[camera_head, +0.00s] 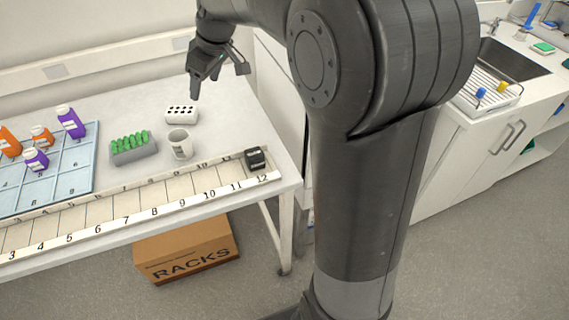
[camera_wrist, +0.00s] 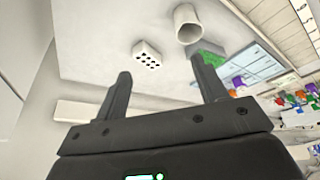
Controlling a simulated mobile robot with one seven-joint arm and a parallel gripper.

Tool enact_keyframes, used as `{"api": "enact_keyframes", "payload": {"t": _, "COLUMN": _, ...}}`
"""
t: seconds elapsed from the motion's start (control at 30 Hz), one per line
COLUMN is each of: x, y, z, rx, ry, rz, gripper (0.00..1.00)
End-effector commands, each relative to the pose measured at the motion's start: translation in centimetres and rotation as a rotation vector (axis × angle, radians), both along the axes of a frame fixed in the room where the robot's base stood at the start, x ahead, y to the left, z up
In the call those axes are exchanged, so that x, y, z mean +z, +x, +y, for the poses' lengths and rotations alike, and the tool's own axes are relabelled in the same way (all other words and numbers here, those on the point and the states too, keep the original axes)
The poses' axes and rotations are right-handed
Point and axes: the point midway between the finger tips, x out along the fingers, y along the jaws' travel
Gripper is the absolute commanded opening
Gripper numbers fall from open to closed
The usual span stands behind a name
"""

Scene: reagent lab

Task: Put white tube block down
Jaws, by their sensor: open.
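The white tube block (camera_head: 181,115) with dark holes in its top sits on the white bench, behind a white cup. In the wrist view the block (camera_wrist: 147,55) shows beyond and between my two fingers, apart from them. My gripper (camera_head: 208,90) is open and empty above the bench, above and slightly to the right of the block. Its two fingers (camera_wrist: 163,88) are spread wide in the wrist view with nothing between them.
The white cup (camera_head: 180,143) stands in front of the block, beside a rack of green tubes (camera_head: 132,146). A blue grid mat (camera_head: 70,178) holds purple and orange bottles. A dark block (camera_head: 255,159) sits on the numbered strip (camera_head: 150,197). Bench right of the cup is clear.

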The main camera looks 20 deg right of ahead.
Motion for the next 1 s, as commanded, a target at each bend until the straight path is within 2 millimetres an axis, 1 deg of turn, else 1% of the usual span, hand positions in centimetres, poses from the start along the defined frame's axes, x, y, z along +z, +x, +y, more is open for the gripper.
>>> {"api": "enact_keyframes", "payload": {"t": 0.03, "x": 0.8, "y": -2.1, "z": -0.3, "rx": -0.041, "ry": -0.011, "rz": -0.005, "gripper": 0.65}}
{"api": "enact_keyframes", "payload": {"t": 0.17, "x": 2.0, "y": -6.8, "z": -1.6, "rx": -0.16, "ry": -0.028, "rz": -0.009, "gripper": 0.65}}
{"api": "enact_keyframes", "payload": {"t": 0.2, "x": 2.2, "y": -8.3, "z": -1.9, "rx": -0.195, "ry": -0.031, "rz": -0.013, "gripper": 0.65}}
{"api": "enact_keyframes", "payload": {"t": 0.27, "x": 2.5, "y": -10.4, "z": -2.5, "rx": -0.251, "ry": -0.032, "rz": -0.018, "gripper": 0.65}}
{"api": "enact_keyframes", "payload": {"t": 0.3, "x": 2.6, "y": -11.9, "z": -2.9, "rx": -0.288, "ry": -0.034, "rz": -0.021, "gripper": 0.65}}
{"api": "enact_keyframes", "payload": {"t": 0.47, "x": 2.4, "y": -17.7, "z": -4.5, "rx": -0.436, "ry": -0.024, "rz": -0.038, "gripper": 0.65}}
{"api": "enact_keyframes", "payload": {"t": 0.5, "x": 2.2, "y": -19.1, "z": -4.9, "rx": -0.473, "ry": -0.018, "rz": -0.042, "gripper": 0.65}}
{"api": "enact_keyframes", "payload": {"t": 0.57, "x": 1.8, "y": -21.2, "z": -5.5, "rx": -0.527, "ry": -0.008, "rz": -0.05, "gripper": 0.65}}
{"api": "enact_keyframes", "payload": {"t": 0.6, "x": 1.4, "y": -22.6, "z": -5.8, "rx": -0.564, "ry": 0.0, "rz": -0.055, "gripper": 0.65}}
{"api": "enact_keyframes", "payload": {"t": 0.7, "x": 0.4, "y": -25.6, "z": -6.6, "rx": -0.644, "ry": 0.023, "rz": -0.067, "gripper": 0.65}}
{"api": "enact_keyframes", "payload": {"t": 0.8, "x": -0.6, "y": -27.8, "z": -7.3, "rx": -0.708, "ry": 0.043, "rz": -0.076, "gripper": 0.65}}
{"api": "enact_keyframes", "payload": {"t": 0.9, "x": -1.4, "y": -29.3, "z": -7.6, "rx": -0.752, "ry": 0.059, "rz": -0.08, "gripper": 0.65}}
{"api": "enact_keyframes", "payload": {"t": 1.0, "x": -1.8, "y": -30.0, "z": -7.8, "rx": -0.774, "ry": 0.067, "rz": -0.083, "gripper": 0.65}}
